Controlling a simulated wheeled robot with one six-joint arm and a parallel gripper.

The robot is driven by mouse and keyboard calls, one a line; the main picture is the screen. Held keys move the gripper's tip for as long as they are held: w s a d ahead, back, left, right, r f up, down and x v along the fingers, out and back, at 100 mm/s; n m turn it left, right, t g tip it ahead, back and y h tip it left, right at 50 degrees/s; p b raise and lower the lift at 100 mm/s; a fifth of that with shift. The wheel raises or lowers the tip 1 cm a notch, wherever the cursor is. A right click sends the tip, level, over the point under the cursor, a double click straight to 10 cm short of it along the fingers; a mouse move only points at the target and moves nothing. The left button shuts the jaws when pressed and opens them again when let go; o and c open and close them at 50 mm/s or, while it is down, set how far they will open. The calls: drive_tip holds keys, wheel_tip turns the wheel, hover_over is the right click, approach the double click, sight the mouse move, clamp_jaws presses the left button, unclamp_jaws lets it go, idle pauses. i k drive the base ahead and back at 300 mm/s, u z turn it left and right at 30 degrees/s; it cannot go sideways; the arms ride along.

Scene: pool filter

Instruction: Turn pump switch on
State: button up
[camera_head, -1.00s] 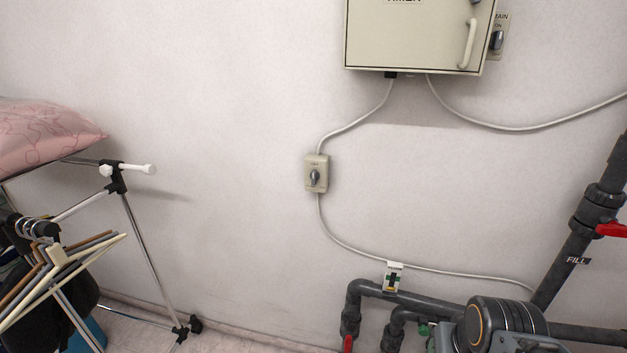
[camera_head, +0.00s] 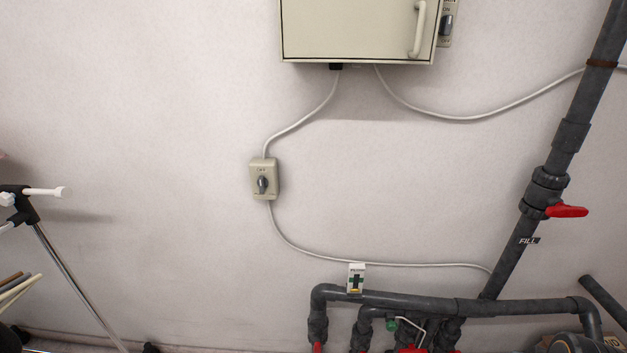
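A small beige switch box (camera_head: 264,168) is mounted on the wall, left of centre, in line with a white cable. I take it to be the pump switch, though no pump label can be read on it. Its dark grey rotary knob (camera_head: 263,185) looks roughly upright. Small lettering above the knob looks like "OFF", but it is too small to be certain. Nothing touches the switch. My gripper is not in view, so its state and its distance from the switch cannot be seen.
A beige cabinet (camera_head: 350,30) hangs above, with another rotary switch (camera_head: 446,25) at its right. Dark pipes (camera_head: 440,303) with red-handled valves run below and right. A rack (camera_head: 60,268) stands at the left edge. The wall around the small switch is clear.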

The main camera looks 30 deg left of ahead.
sight(263, 182)
drive_tip(key=z, duration=0.3)
drive_tip(key=i, duration=0.45)
drive_tip(key=u, duration=2.8)
